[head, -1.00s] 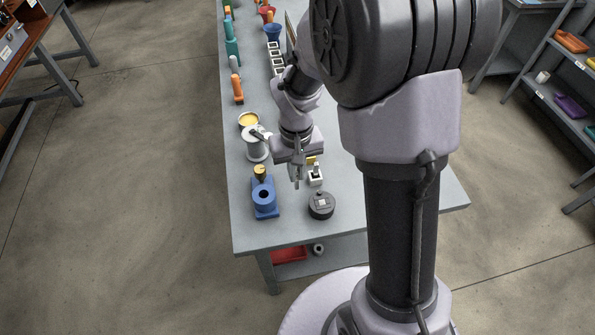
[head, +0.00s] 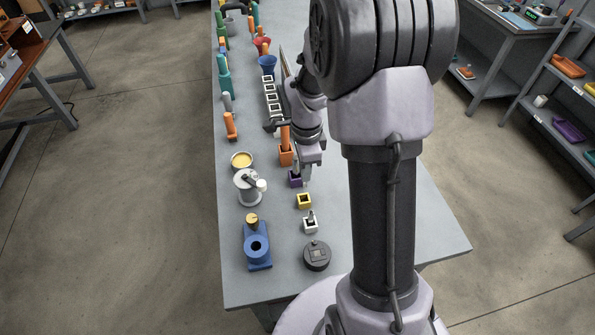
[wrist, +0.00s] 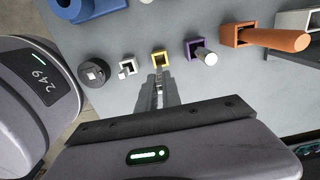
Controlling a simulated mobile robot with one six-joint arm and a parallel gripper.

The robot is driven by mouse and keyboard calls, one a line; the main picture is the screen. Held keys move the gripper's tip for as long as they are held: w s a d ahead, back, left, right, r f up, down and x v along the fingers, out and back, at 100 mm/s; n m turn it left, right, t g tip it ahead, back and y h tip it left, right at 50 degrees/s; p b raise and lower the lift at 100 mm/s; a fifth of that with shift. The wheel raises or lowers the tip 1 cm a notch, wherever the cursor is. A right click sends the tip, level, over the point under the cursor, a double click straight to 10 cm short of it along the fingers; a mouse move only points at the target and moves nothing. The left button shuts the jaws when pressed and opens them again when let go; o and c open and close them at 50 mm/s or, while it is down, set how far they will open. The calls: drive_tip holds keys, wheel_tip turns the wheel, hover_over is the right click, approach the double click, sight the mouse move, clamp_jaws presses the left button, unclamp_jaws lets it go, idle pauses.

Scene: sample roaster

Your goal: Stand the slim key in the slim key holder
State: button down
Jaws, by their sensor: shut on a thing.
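My gripper (head: 307,178) is over the table's holder row, beside the purple holder (head: 295,181) in the head view. In the wrist view its fingers (wrist: 158,88) point toward the yellow square holder (wrist: 161,56). They are shut on a thin pale piece (wrist: 158,77), seemingly the slim key, mostly hidden by the fingers. The yellow holder (head: 304,200) looks empty, with a dark opening. It seems to be the slim key holder, but I cannot read a label. The key tip and the holder look apart, though their height gap is unclear.
A white holder (head: 310,225) with a grey key and a dark round device (head: 317,256) stand nearer. An orange holder (wrist: 236,33) with an orange key stands beyond the purple one. A blue fixture (head: 257,248) and a spool (head: 247,188) stand left. The table's right side is clear.

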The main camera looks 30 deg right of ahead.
sight(304, 186)
wheel_tip(304, 186, down, 5)
drive_tip(key=b, duration=0.4)
drive_tip(key=shift+r, duration=0.1)
drive_tip(key=shift+b, duration=0.5)
idle(0.8)
drive_tip(key=shift+f+b, duration=1.75)
drive_tip(key=shift+f, duration=0.35)
drive_tip(key=c, duration=1.5)
unclamp_jaws()
drive_tip(key=shift+o, duration=0.2)
wheel_tip(304, 186, up, 18)
drive_tip(key=p, duration=0.7)
drive_tip(key=shift+f, duration=0.2)
